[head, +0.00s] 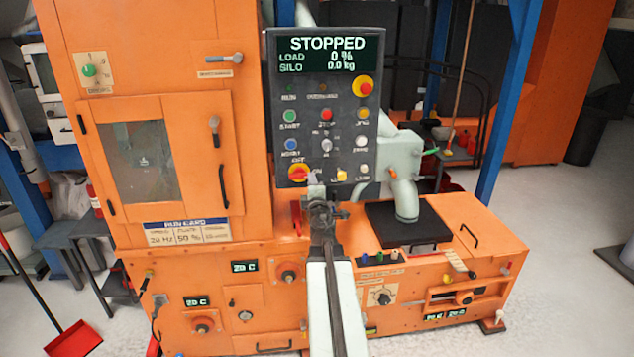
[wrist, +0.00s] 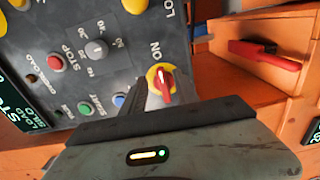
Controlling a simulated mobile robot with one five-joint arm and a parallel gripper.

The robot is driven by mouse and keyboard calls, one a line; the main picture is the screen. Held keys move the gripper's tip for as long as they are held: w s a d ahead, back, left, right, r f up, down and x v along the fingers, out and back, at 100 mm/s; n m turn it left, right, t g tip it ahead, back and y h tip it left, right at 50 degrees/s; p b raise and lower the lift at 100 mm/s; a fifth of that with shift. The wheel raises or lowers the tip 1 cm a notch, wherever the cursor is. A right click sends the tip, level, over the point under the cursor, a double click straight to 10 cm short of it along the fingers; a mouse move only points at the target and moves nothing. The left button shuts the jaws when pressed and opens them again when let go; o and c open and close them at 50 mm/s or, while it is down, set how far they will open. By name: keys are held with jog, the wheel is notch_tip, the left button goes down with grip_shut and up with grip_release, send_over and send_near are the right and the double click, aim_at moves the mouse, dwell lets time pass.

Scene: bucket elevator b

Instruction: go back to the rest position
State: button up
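My gripper (head: 319,192) is in front of the lower edge of the dark control panel (head: 285,110), just right of the red and yellow rotary switch (head: 298,173). In the wrist view the switch (wrist: 161,82) shows close beyond my gripper's grey body, with the word ON beside it. A dark finger-like part (wrist: 135,93) shows beside the switch. I see no object held. Whether the fingers touch the panel, and how far apart they are, I cannot tell. The panel display (head: 330,52) reads STOPPED, load 0 %, silo 0.0 kg.
The orange machine cabinet (head: 180,262) fills the front. A grey pipe (head: 404,195) comes down onto a black hatch (head: 380,225) at the right. A red lever (wrist: 265,55) shows in the wrist view. Blue posts (head: 507,95) stand behind. A red dustpan (head: 75,340) lies at lower left.

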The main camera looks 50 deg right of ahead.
jog(key=v, duration=0.3)
jog(key=shift+w+a, duration=0.15)
jog(key=shift+w, duration=0.05)
